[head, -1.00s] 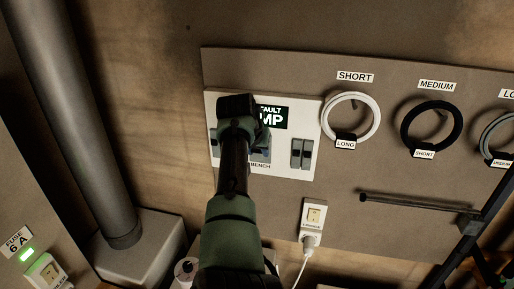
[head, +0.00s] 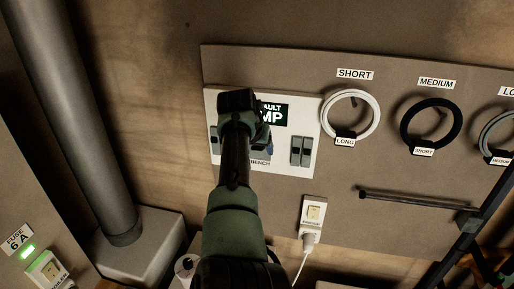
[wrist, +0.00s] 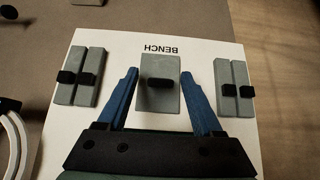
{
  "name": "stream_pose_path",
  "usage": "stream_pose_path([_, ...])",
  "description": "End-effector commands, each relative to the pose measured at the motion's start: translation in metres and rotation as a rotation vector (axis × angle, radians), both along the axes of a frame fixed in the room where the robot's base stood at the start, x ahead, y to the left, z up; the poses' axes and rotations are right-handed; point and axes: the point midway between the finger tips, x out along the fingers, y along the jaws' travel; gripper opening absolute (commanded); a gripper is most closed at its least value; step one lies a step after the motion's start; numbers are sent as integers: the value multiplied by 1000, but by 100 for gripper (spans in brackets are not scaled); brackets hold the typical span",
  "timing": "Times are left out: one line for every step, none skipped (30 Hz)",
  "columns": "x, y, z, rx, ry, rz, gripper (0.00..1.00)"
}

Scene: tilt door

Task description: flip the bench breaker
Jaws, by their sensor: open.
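The bench breaker (wrist: 160,98) is a grey block with a short black toggle on the white panel, seen upside down in the wrist view beside its BENCH label. My gripper (wrist: 160,73) is open and empty, with one blue finger on each side of the breaker. I cannot tell how far the fingertips are from the panel. In the head view my gripper (head: 240,108) is in front of the white panel (head: 310,112) and hides most of this breaker and part of a FAULT sign.
Paired grey breakers flank the bench breaker on the left (wrist: 82,76) and right (wrist: 233,88) in the wrist view. Labelled cable rings (head: 375,115) hang right of the panel. A switch with a plug (head: 313,215) is below. A thick pipe (head: 75,120) stands at left.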

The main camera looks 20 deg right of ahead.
Motion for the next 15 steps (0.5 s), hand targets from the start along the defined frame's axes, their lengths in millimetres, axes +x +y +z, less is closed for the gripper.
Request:
stream_pose_path([0,0,1,-1,-1,0,68])
stream_pose_path([0,0,1,-1,-1,0,68])
stream_pose_path([0,0,1,-1,-2,0,68])
stream_pose_path([0,0,1,-1,-2,0,68])
stream_pose_path([0,1,2,-2,-2,0,68])
stream_pose_path([-1,1,3,-2,-4,-1,68])
stream_pose_path([-2,2,4,-2,-2,-1,68])
stream_pose_path([-3,2,6,-2,-2,-1,68])
stream_pose_path([-4,3,8,-3,-4,-1,68])
stream_pose_path([-5,4,10,-3,-4,-1,68])
stream_pose_path([-7,5,12,-3,-4,-1,68])
stream_pose_path([-9,7,14,-3,-3,-1,68])
stream_pose_path([-11,8,17,-2,-4,-1,68])
stream_pose_path([-13,9,19,-2,-4,-1,68])
stream_pose_path([-15,11,23,-2,-6,0,68])
